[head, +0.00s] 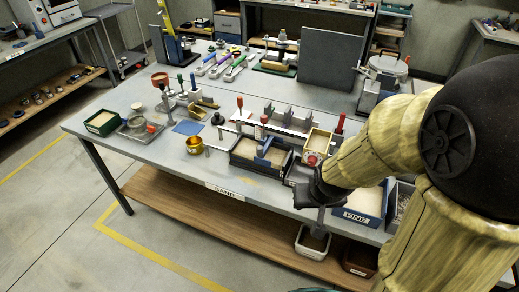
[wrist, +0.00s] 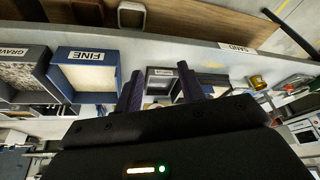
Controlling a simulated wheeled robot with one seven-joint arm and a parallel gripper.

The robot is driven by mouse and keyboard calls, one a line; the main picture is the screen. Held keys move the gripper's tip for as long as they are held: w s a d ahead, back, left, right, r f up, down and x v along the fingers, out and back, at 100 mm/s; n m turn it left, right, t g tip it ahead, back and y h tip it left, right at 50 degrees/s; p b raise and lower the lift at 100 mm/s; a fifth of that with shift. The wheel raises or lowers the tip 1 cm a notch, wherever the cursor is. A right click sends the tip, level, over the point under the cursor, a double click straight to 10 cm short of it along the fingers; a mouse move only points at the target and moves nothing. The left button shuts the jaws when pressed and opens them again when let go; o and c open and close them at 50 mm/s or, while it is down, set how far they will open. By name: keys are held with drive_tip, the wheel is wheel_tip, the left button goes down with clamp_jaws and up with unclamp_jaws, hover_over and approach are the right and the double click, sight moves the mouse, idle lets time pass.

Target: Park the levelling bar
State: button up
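My gripper (head: 318,197) hangs at the front edge of the grey bench, pointing down. A long pale bar-like rail (head: 275,127) with small grey blocks lies behind the box. My forearm hides part of the bench on the right.
A blue FINE tray (head: 362,216) lies right of my gripper, with a GRAVEL tray (wrist: 22,70) beside it. A yellow-edged sand box (head: 318,142) and a brass cup (head: 194,146) stand nearby. A tall grey panel (head: 331,58) stands behind.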

sight(259, 151)
drive_tip(key=w+a+f+m+t+h+b, duration=0.1)
drive_tip(key=w+a+f+t+b, duration=0.1)
drive_tip(key=a+t, duration=0.4)
drive_tip(key=w+a+f+t+h+b, duration=0.2)
drive_tip(key=w+a+f+t+b, duration=0.1)
drive_tip(key=w+a+t, duration=0.4)
drive_tip(key=shift+w+a+f+m+t+b, duration=0.15)
drive_tip(key=shift+a+f+m+t+b, duration=0.2)
drive_tip(key=shift+a+f, duration=0.65)
drive_tip(key=shift+w+a+r, duration=0.1)
drive_tip(key=shift+r, duration=0.1)
drive_tip(key=w+p, duration=0.1)
drive_tip(key=w, duration=0.4)
drive_tip(key=w+d+p, duration=0.1)
drive_tip(key=w+p, duration=0.1)
drive_tip(key=w, duration=0.4)
drive_tip(key=w+d+p, duration=0.1)
drive_tip(key=w, duration=0.5)
drive_tip(key=shift+d, duration=0.15)
